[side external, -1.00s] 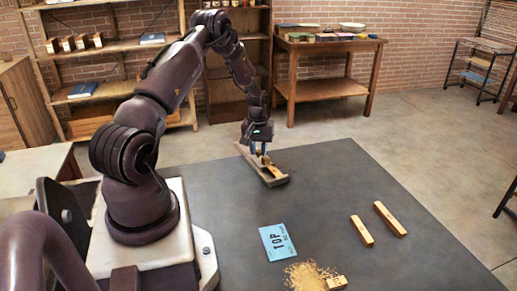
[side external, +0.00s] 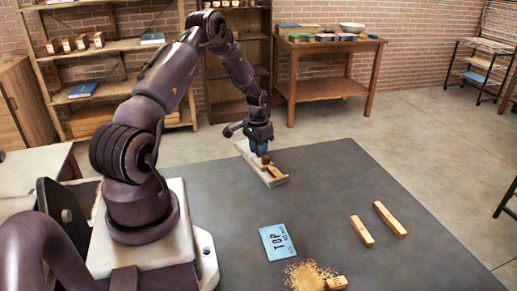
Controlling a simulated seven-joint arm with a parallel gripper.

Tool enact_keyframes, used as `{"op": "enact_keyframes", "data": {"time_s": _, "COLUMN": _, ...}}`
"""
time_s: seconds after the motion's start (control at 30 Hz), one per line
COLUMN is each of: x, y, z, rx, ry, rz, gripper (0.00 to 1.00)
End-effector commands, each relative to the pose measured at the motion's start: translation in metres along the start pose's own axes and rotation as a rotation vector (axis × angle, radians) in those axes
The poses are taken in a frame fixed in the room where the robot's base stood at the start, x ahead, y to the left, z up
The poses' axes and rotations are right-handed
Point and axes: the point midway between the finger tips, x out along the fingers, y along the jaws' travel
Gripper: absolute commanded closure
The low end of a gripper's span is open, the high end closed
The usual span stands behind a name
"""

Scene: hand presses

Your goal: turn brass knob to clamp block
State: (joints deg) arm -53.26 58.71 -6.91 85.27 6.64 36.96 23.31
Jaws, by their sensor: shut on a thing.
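My gripper (side external: 260,150) points down at the far left part of the dark table and is shut on the brass knob (side external: 265,159). The knob sits at the pale press frame (side external: 276,181), a low channel lying at a slant near the table's far edge. A wooden block (side external: 275,172) lies in the frame, just in front of the knob. The fingers cover much of the knob. Whether the knob's end touches the block is too small to tell.
A blue card marked TOP (side external: 277,242) lies mid-table. Sawdust (side external: 307,276) and a small wooden block (side external: 336,283) are at the front. Two wooden bars (side external: 362,231) and (side external: 390,219) lie at right. The table between the frame and the bars is clear.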

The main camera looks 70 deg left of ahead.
Motion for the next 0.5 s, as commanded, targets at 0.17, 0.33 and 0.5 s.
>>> {"op": "enact_keyframes", "data": {"time_s": 0.17, "x": -0.0001, "y": -0.0003, "z": -0.0003, "rx": 0.030, "ry": 0.000, "rz": 0.000, "gripper": 1.00}}
{"op": "enact_keyframes", "data": {"time_s": 0.33, "x": -0.0001, "y": -0.0003, "z": -0.0003, "rx": 0.039, "ry": 0.000, "rz": 0.000, "gripper": 1.00}}
{"op": "enact_keyframes", "data": {"time_s": 0.5, "x": -0.0001, "y": -0.0002, "z": -0.0002, "rx": 0.039, "ry": 0.000, "rz": 0.000, "gripper": 1.00}}
